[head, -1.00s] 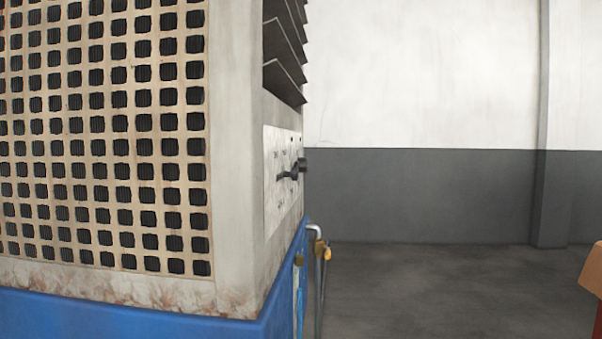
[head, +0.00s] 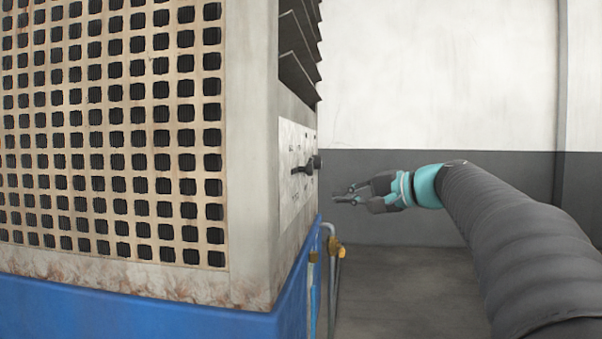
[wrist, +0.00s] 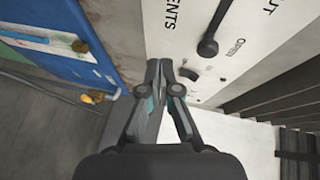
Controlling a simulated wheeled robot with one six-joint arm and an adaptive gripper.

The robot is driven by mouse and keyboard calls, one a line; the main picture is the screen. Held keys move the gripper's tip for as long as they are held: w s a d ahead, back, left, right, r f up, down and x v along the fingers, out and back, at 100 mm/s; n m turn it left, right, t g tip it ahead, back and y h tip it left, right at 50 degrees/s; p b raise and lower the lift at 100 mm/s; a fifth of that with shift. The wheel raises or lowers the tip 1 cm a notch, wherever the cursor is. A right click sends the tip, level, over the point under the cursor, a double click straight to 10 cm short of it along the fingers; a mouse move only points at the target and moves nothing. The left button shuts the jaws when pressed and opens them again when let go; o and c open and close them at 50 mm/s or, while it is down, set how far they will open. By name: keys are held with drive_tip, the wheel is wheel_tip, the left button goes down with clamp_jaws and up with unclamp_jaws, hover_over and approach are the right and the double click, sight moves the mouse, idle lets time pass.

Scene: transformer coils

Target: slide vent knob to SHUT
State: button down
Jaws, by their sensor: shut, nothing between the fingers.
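The pale control panel (head: 290,190) is on the side of the machine, with two dark knobs or levers, one in front (head: 302,169) and one behind (head: 317,161). In the wrist view, a black lever with a rounded end (wrist: 208,47) stands out from the panel (wrist: 190,35), near lettering reading "OPEN" and partly cut-off words ending "ENTS" and "UT". A small dark curved mark or part (wrist: 188,74) shows beside my fingertips; I cannot tell which it is. My gripper (head: 338,196) is shut and empty, right of the panel and apart from the levers. It also shows in the wrist view (wrist: 166,68).
Dark louvres (head: 297,50) jut out above the panel. A grey pipe with brass fittings (head: 337,246) stands by the blue base (head: 170,315) below. The floor (head: 390,285) to the right is open, up to a grey-and-white wall.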

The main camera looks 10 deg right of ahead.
sight(306, 169)
drive_tip(key=w+d+r+t+y, duration=0.1)
drive_tip(key=w+d+r+y, duration=0.1)
drive_tip(key=d+r, duration=0.3)
drive_tip(key=shift+w+d+r+t, duration=0.2)
drive_tip(key=shift+w+r+t, duration=0.15)
drive_tip(key=shift+w, duration=0.25)
drive_tip(key=w+a, duration=0.3)
drive_tip(key=a, duration=0.5)
drive_tip(key=shift+w+a+f, duration=0.15)
drive_tip(key=shift+w+a, duration=0.2)
drive_tip(key=shift+a, duration=0.05)
